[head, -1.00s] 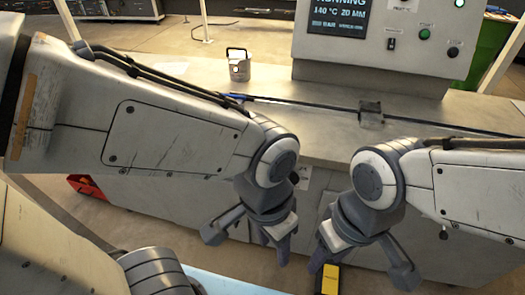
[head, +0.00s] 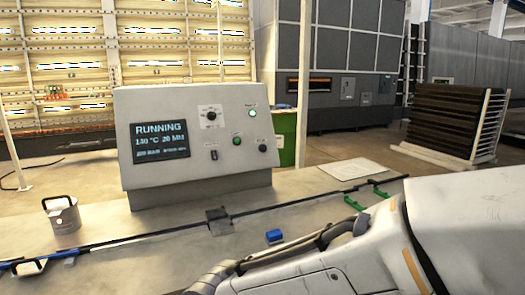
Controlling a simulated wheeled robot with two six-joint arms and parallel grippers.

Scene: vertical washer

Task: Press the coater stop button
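A grey control panel (head: 130,178) stands on the long bench in the head view. Its screen (head: 160,142) reads RUNNING, 140 °C and 20 MIN. To the right of the screen are a black knob (head: 211,115), a lit indicator (head: 252,113), a green button (head: 237,141), a dark round button (head: 263,148) and a small switch (head: 214,155). Their labels are too small to read, so I cannot tell which one is the stop button. One of my arms enters at the lower right, apart from the panel. Both grippers are out of view.
A dark rail (head: 160,236) crosses the bench in front of the panel. A blue block (head: 274,237) and green brackets (head: 354,203) lie nearby. A rack (head: 450,122) stands far right.

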